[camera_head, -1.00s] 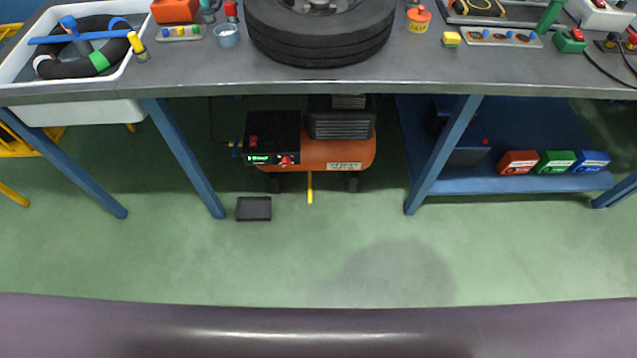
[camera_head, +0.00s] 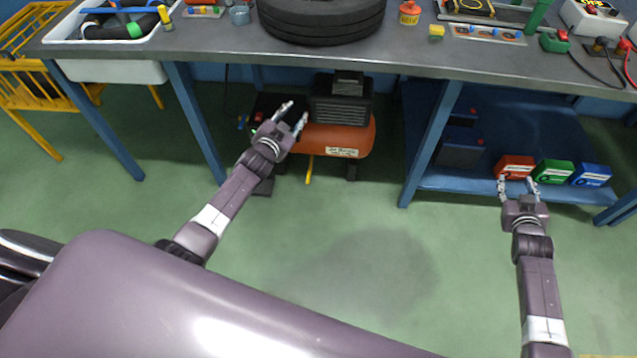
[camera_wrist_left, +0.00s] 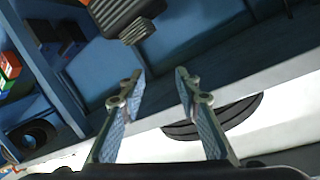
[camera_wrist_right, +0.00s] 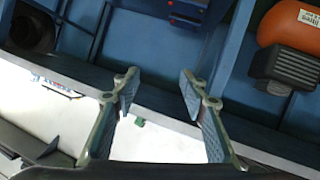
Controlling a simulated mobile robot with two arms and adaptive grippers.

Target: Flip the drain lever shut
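The drain lever (camera_head: 310,170) is a thin yellow bar hanging down under the orange tank of the compressor (camera_head: 335,141), below the bench. My left gripper (camera_head: 295,112) is open and empty. In the head view it overlaps the left part of the compressor and hides much of the black control box. The left wrist view shows its parted fingers (camera_wrist_left: 160,80) with the compressor (camera_wrist_left: 125,14) at the top; the lever cannot be made out there. My right gripper (camera_head: 517,183) is open and empty, in front of the lower shelf at right. The right wrist view shows the tank (camera_wrist_right: 292,20) at upper right.
The workbench (camera_head: 420,62) overhangs the compressor and carries a tire (camera_head: 322,22). Blue legs (camera_head: 432,145) stand either side. A black pedal-like block (camera_head: 263,187) lies on the floor left of the lever. Red, green and blue boxes (camera_head: 553,171) sit on the shelf. Floor in front is clear.

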